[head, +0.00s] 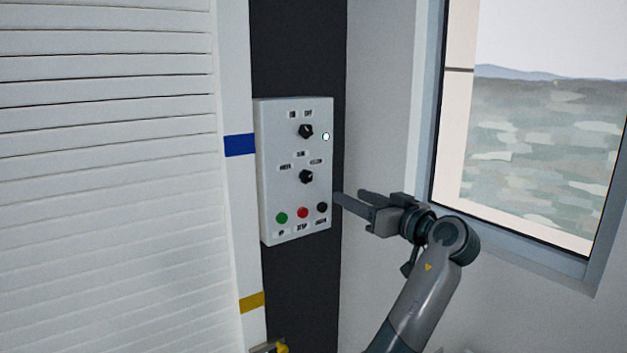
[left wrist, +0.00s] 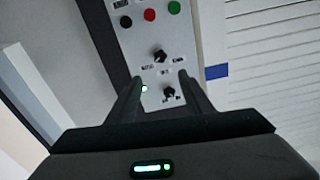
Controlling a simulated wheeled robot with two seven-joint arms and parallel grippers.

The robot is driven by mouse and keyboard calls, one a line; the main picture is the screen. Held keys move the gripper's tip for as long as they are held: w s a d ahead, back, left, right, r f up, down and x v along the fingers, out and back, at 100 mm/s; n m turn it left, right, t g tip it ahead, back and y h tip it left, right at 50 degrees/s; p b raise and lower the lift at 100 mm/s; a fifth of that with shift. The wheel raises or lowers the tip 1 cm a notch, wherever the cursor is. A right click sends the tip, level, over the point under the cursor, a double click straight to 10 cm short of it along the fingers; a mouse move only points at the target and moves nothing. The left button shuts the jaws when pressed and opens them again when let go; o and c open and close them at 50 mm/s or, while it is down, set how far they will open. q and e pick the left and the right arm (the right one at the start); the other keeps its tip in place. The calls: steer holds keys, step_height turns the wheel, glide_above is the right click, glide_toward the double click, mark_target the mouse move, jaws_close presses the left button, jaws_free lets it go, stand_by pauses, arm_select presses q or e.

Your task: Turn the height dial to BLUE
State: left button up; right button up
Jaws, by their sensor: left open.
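A white control box (head: 295,210) is fixed on a dark post. Its lower black dial (head: 306,177) has a small label above it and one at each side; the print is too small to read surely. I cannot tell where this dial points. It also shows in the left wrist view (left wrist: 160,57), upside down. An upper black dial (head: 306,131) has two labels above it. My left gripper (head: 350,195) is open and empty, just right of the box, at about the lower dial's height. In the left wrist view its fingers (left wrist: 159,77) spread toward the dials. My right gripper is not in view.
Green (head: 282,218), red (head: 303,213) and black (head: 322,207) buttons sit below the dials. A small light (head: 326,137) glows beside the upper dial. A white slatted shutter (head: 110,180) stands left, beside a strip with blue (head: 239,145) and yellow (head: 252,302) bands. A window (head: 540,130) is right.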

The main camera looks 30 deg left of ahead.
arm_select(q)
steer(key=p, duration=0.3)
glide_toward(308, 178)
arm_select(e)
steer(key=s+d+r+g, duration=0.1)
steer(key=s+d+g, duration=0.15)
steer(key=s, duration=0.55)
arm_select(q)
steer(key=p+x, duration=0.3)
steer(key=x, duration=0.4)
steer(key=shift+r, duration=0.15)
steer(key=shift+w+a+p, duration=0.2)
steer(key=shift+a+p, duration=0.1)
steer(key=shift+a, duration=0.15)
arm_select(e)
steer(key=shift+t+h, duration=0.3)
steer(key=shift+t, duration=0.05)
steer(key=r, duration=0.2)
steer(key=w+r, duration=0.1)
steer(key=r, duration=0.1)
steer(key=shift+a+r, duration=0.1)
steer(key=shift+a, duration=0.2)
arm_select(q)
steer(key=shift+c, duration=0.4)
steer(key=c, duration=1)
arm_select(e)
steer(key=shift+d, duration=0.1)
